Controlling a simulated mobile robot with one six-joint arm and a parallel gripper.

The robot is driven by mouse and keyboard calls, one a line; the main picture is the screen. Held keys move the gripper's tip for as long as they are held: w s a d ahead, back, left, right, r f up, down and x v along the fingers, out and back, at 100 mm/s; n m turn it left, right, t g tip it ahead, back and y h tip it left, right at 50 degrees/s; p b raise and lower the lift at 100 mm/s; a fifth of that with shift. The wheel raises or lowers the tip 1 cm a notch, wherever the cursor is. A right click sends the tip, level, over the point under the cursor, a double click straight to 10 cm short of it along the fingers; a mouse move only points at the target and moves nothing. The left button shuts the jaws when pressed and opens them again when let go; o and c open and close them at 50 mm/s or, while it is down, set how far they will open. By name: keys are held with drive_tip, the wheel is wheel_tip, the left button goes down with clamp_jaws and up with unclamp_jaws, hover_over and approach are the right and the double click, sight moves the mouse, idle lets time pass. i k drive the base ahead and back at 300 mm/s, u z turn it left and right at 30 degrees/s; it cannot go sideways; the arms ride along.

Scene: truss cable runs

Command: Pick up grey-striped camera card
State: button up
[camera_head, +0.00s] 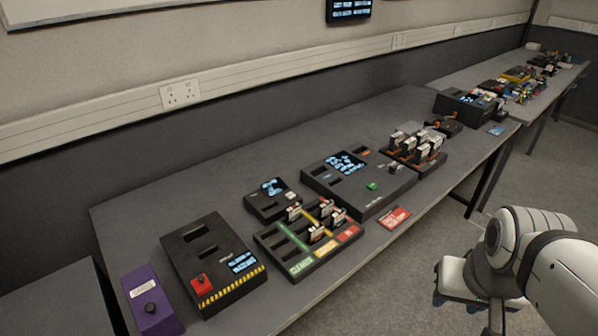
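Several small upright cards (317,233) with pale tops and orange-brown parts stand in the black slotted tray (272,244) with green, yellow and red bands. More small upright cards (415,147) stand in a dark rack farther back. They are too small for me to tell which one is the grey-striped camera card. My arm is at the lower right, over the floor in front of the bench. Its pale end part (452,278) is apart from the bench and all cards. I cannot make out its fingertips or anything held.
A black console with a small screen and a lever (358,180) stands between the tray and rack. A smaller screened box (271,198), a hazard-striped box (212,262) and a purple box (152,300) stand nearby. A red sign (395,218) lies at the bench's front edge. A cluttered bench (520,85) is beyond.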

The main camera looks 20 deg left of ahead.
sight(293, 214)
drive_tip(key=u, duration=0.55)
drive_tip(key=i, duration=0.8)
drive_tip(key=u, duration=0.5)
drive_tip(key=k, duration=0.9)
drive_tip(key=u, duration=0.15)
drive_tip(key=i, duration=0.9)
drive_tip(key=z, duration=0.1)
